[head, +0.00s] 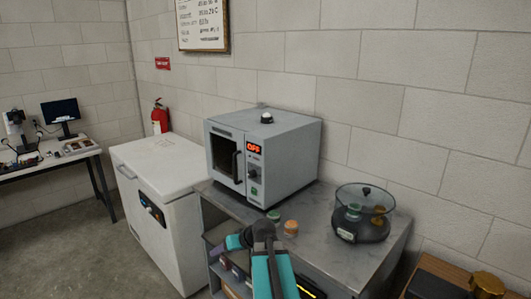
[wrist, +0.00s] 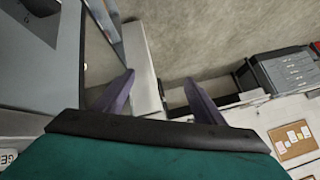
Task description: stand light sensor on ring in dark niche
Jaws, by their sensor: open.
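I cannot make out a light sensor or a ring for certain. A small green-topped piece (head: 273,215) and a small orange-brown round piece (head: 291,227) stand on the counter just beyond my arm. Open shelf spaces (head: 217,232) lie under the counter, partly hidden by my arm; no ring shows in them.
A grey oven (head: 290,160) with a red OFF display stands on the counter. A round glass-lidded vessel (head: 362,218) stands at its right. A white chest freezer (head: 165,200) is left of the counter. Open floor (head: 70,250) lies further left, before a desk (head: 50,160).

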